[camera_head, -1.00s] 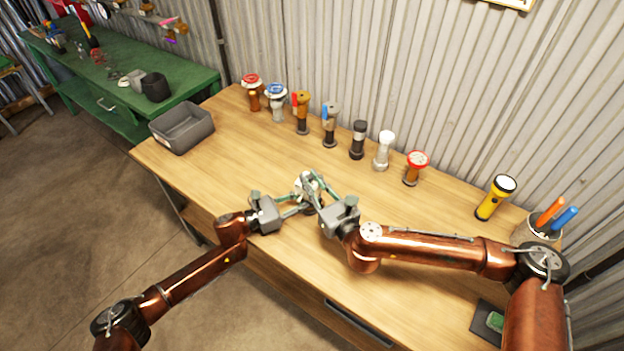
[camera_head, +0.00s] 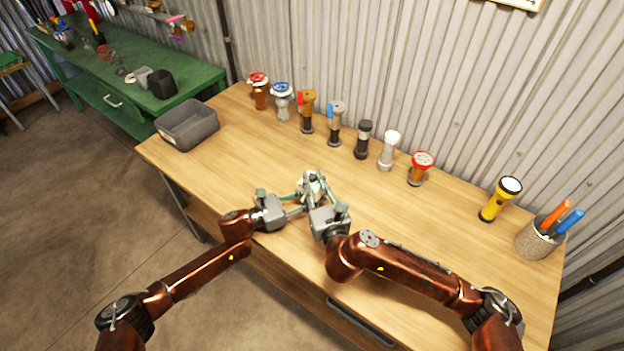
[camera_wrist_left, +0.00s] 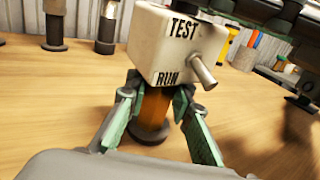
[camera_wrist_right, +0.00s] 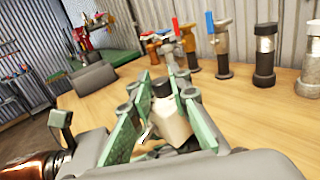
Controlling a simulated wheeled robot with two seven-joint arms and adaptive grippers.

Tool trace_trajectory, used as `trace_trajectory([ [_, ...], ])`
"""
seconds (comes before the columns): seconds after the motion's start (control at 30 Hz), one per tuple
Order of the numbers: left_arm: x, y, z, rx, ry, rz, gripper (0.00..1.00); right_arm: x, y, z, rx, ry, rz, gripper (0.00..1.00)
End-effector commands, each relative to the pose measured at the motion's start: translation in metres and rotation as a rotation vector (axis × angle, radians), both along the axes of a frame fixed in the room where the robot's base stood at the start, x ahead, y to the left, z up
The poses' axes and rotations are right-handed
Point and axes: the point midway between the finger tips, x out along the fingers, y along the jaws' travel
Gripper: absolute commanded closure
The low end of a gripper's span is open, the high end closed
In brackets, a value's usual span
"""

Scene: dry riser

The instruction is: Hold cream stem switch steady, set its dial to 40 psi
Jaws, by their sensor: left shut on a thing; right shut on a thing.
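The cream stem switch (camera_head: 312,187) stands on the workbench, mostly hidden by my fingers in the head view. In the left wrist view its cream box (camera_wrist_left: 180,45) shows the words TEST and RUN and a metal lever (camera_wrist_left: 203,73). The box sits on a brass stem (camera_wrist_left: 152,108) with a dark round foot. My left gripper (camera_wrist_left: 155,105) is shut on the stem below the box. My right gripper (camera_wrist_right: 163,90) is shut on the dark dial (camera_wrist_right: 161,88) at the top of the cream box (camera_wrist_right: 168,118). No dial reading is legible.
Several valves and fittings stand in a row along the wall, including a red-topped one (camera_head: 421,168). A grey bin (camera_head: 188,125) is at the back left. A yellow flashlight (camera_head: 499,198) and a pen cup (camera_head: 540,238) stand at the right. The bench's right middle is clear.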

Motion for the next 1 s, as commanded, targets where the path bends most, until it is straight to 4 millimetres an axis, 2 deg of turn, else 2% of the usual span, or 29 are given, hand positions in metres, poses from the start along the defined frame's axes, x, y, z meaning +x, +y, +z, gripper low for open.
trace_trajectory([
  [0.03, -0.0022, 0.0011, -0.0056, 0.004, 0.005, -0.002, 1.0, 0.0036, -0.0049, 0.0002, -0.003, -0.002, -0.013, 1.0],
  [0.27, -0.0015, 0.0027, -0.0052, 0.004, 0.005, 0.0, 1.0, 0.0048, -0.0064, -0.0012, -0.005, 0.0, -0.017, 1.0],
  [0.3, -0.0013, 0.003, -0.0051, 0.003, 0.005, 0.001, 1.0, 0.0049, -0.0067, -0.0014, -0.005, 0.0, -0.018, 0.82],
  [0.57, -0.0003, 0.0035, -0.0044, 0.003, 0.005, 0.003, 1.0, 0.004, -0.0058, -0.0023, -0.006, 0.001, -0.015, 0.65],
  [1.0, 0.0008, 0.0034, -0.0032, 0.003, 0.004, 0.004, 1.0, 0.0016, 0.0009, 0.0004, -0.006, -0.007, 0.013, 0.65],
])
